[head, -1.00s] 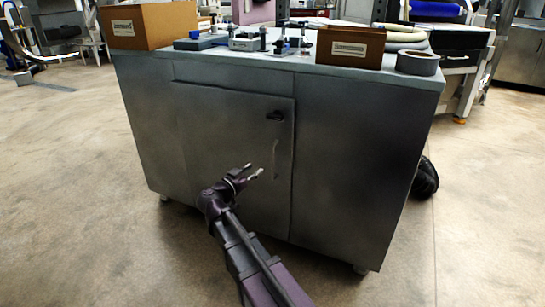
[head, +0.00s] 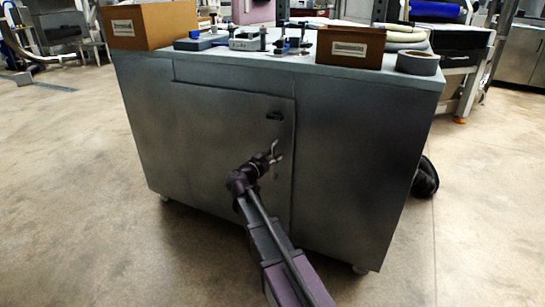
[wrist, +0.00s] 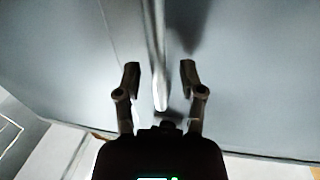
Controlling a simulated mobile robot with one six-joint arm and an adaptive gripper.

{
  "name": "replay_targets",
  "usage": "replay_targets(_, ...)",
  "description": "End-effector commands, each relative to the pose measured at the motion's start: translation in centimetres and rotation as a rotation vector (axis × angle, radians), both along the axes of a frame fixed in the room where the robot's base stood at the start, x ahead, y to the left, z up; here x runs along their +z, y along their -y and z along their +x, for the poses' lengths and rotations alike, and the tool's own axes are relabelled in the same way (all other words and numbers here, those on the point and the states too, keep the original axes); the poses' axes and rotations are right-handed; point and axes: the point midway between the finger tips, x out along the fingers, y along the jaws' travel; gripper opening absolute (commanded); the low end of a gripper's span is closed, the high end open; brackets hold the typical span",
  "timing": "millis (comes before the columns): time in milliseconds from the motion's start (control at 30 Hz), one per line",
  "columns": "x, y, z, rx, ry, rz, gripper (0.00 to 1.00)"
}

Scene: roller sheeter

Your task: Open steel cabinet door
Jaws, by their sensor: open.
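The steel cabinet (head: 350,150) stands ahead, grey, with its door (head: 220,135) shut in the front face. A black latch (head: 275,115) sits near the door's upper right corner. My gripper (head: 275,152) is at the upright bar handle below the latch, which it mostly hides in the head view. In the wrist view the handle (wrist: 156,60) is a pale bar running between the two open fingers of my gripper (wrist: 159,72). There is a gap on both sides, and neither finger appears to touch it.
On the cabinet top stand two brown boxes (head: 150,24) (head: 350,46), a grey tape roll (head: 418,62) and small tools (head: 247,40). A dark round object (head: 425,178) lies by the cabinet's right side. The floor (head: 70,170) to the left is clear.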

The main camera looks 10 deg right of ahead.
Motion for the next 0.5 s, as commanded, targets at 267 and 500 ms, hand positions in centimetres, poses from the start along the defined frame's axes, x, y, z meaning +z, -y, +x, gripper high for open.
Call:
replay_targets(267, 0.00, 0.02, 0.01, 0.000, 0.000, 0.000, 0.42)
replay_targets(500, 0.00, 0.01, 0.00, 0.000, 0.000, 0.000, 0.00)
